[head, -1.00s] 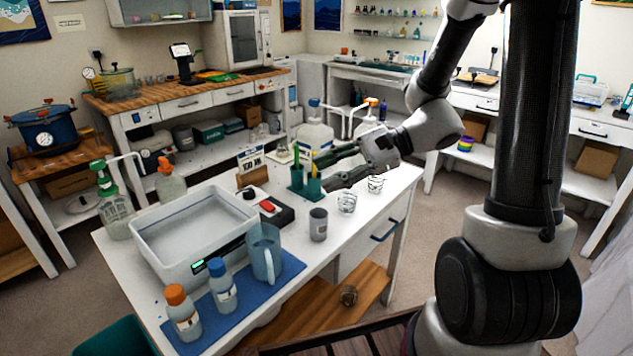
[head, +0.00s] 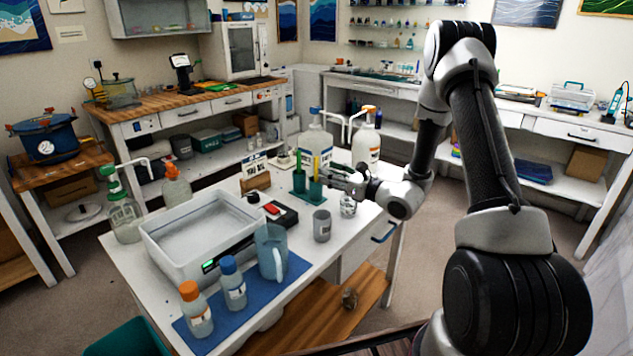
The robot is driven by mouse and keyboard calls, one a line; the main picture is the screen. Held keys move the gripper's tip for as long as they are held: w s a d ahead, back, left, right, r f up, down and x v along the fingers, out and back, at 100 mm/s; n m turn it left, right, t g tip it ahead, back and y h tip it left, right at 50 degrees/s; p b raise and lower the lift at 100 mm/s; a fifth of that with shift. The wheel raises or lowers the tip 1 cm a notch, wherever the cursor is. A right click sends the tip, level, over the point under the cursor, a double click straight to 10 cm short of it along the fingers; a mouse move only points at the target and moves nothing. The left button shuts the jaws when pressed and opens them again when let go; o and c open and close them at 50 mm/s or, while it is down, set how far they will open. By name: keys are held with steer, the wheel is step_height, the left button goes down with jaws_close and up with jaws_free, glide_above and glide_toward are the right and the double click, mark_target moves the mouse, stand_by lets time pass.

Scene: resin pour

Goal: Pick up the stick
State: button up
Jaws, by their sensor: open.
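Two thin upright sticks stand in a teal holder (head: 300,181) at the back of the white table. One is a green stick (head: 298,160) on the left; the other is a yellow stick (head: 316,164) on the right. Their lower ends are hidden in the holder. My gripper (head: 330,176) is open and lies nearly level just right of the yellow stick, with its fingers pointing left. It looks empty. I cannot tell whether a finger touches the stick or the holder.
A grey cup (head: 321,226) and a clear cup (head: 348,205) stand in front of and below my gripper. Large pump bottles (head: 314,142) stand behind it. A white tub (head: 165,245), a blue jug (head: 270,252) and capped bottles (head: 233,285) fill the table's left and front.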

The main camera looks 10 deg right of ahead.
mark_target(317, 168)
steer(key=x, duration=0.6)
steer(key=shift+a, duration=0.1)
steer(key=c, duration=0.9)
